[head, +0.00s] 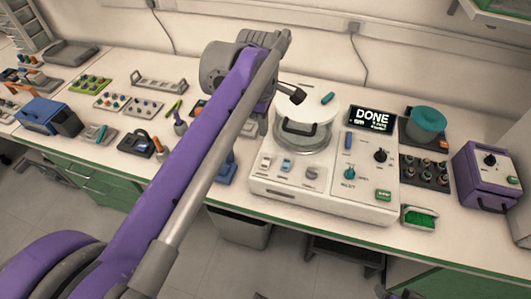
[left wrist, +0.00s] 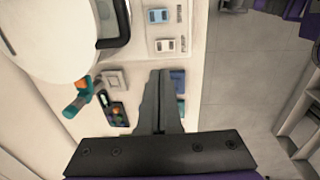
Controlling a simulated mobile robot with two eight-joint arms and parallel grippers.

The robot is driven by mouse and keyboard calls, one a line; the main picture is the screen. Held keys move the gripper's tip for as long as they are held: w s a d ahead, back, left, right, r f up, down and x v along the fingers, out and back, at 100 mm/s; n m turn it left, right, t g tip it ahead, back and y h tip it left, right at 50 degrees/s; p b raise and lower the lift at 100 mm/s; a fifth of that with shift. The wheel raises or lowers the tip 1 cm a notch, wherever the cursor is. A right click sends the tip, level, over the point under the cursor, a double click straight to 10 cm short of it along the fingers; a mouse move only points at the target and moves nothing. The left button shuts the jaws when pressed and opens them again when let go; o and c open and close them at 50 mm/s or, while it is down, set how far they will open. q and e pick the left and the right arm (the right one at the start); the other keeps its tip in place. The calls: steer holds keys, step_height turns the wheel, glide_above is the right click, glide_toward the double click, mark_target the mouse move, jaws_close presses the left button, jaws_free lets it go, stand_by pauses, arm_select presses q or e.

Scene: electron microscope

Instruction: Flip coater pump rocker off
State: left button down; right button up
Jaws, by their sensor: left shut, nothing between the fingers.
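The white coater (head: 322,195) stands on the bench with a round chamber and dark-handled lid. At its front left are two small rockers: a white one (head: 265,161) and a blue one (head: 287,164). They also show in the left wrist view, the white rocker (left wrist: 165,46) nearer my fingers and the blue rocker (left wrist: 158,16) beyond it. Their labels are too small to read. My left gripper (left wrist: 160,72) is shut and empty, just short of the white rocker in the wrist view, apparently not touching it. In the head view it is partly hidden by my arm. My right gripper is not in view.
The display (head: 372,119) reads DONE. A blue-green round pot (head: 427,119) and a purple box (head: 488,175) stand to the right. Small tools and racks crowd the bench at left. A green tray (head: 420,216) lies by the coater's right front corner.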

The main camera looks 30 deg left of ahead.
mark_target(266, 159)
arm_select(q)
steer(key=f, duration=0.4)
steer(key=w+f+b, duration=0.1)
steer(key=f, duration=0.8)
steer(key=shift+w+a, duration=0.15)
steer(key=shift+w, duration=0.15)
